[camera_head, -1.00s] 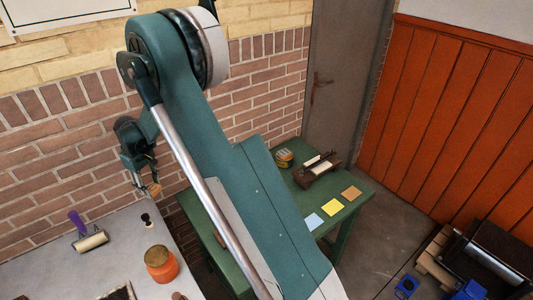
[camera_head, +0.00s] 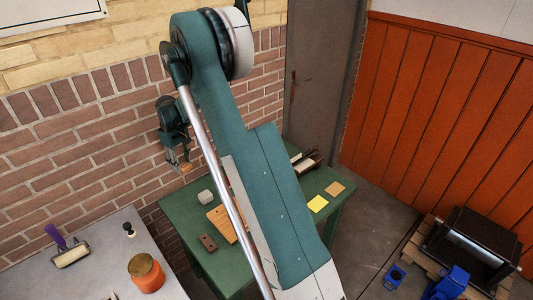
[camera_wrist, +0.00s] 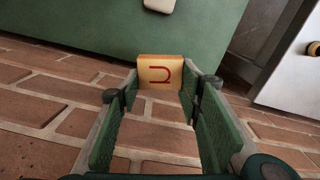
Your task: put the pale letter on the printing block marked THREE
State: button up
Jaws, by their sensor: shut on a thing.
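A pale tan block with a red letter, taken as the pale letter (camera_wrist: 160,72), is between the fingertips of my gripper (camera_wrist: 160,84) in the wrist view. My gripper is shut on it. In the head view my gripper (camera_head: 180,164) hangs in front of the brick wall, above and left of the green table, with a small tan piece at its tips. A yellow square (camera_head: 318,204) and a tan square (camera_head: 334,188) lie on the green table (camera_head: 185,215). I cannot read THREE on anything; my arm hides part of the table.
A whitish block (camera_head: 205,197), a wooden board (camera_head: 219,220) and a dark brown block (camera_head: 207,242) are on the green table's left part. A dark press (camera_head: 308,162) is partly hidden behind my arm. The grey table (camera_head: 100,265) holds a purple-handled roller (camera_head: 68,252) and an orange jar (camera_head: 146,272).

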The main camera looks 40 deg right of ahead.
jog(key=s+d+r+m, duration=0.1)
jog(key=s+d, duration=0.2)
jog(key=d, duration=1.1)
jog(key=s+d+r+m, duration=0.1)
jog(key=s+d, duration=0.2)
jog(key=d, duration=1.1)
jog(key=s+d+r, duration=0.1)
jog(key=s+d, duration=0.2)
jog(key=d, duration=1.2)
jog(key=shift+r+m, duration=0.4)
jog(key=shift+f, duration=0.1)
jog(key=shift+f+b, duration=0.3)
jog(key=shift+f, duration=2.75)
jog(key=shift+f, duration=0.15)
jog(key=shift+f, duration=1.75)
jog(key=shift+f, duration=0.15)
jog(key=o, duration=0.9)
jog(key=shift+c, duration=0.2)
